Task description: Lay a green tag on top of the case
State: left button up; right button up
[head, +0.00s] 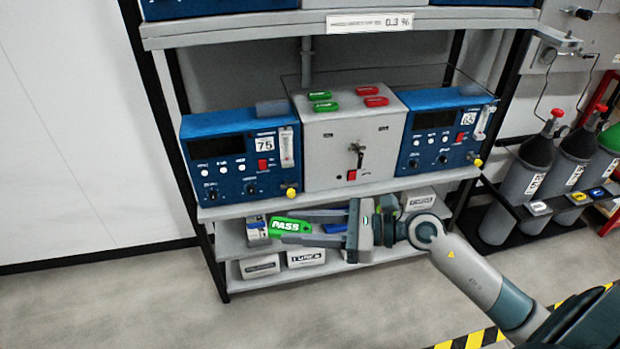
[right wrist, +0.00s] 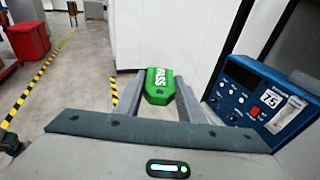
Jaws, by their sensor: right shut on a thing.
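My right gripper (head: 280,227) is shut on a green tag marked PASS (head: 291,226) and holds it in front of the lower shelves, below the left blue case. The tag also shows between the fingers in the right wrist view (right wrist: 160,88). A blue case marked 75 (head: 228,165) stands at the left of the middle shelf; part of it shows at the right of the right wrist view (right wrist: 250,100). A similar blue case marked 65 (head: 433,145) stands at the right. I cannot tell which case is meant. My left gripper is out of view.
A grey box (head: 330,150) between the cases bears two green tags (head: 322,100) and two red tags (head: 371,96). An upper shelf (head: 240,32) runs above. Small boxes (head: 305,257) lie on the lower shelves. Gas cylinders (head: 528,165) stand at the right.

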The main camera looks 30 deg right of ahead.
notch_tip(320, 180, down, 13)
jog(key=b, duration=1)
jog(key=shift+s, duration=0.3)
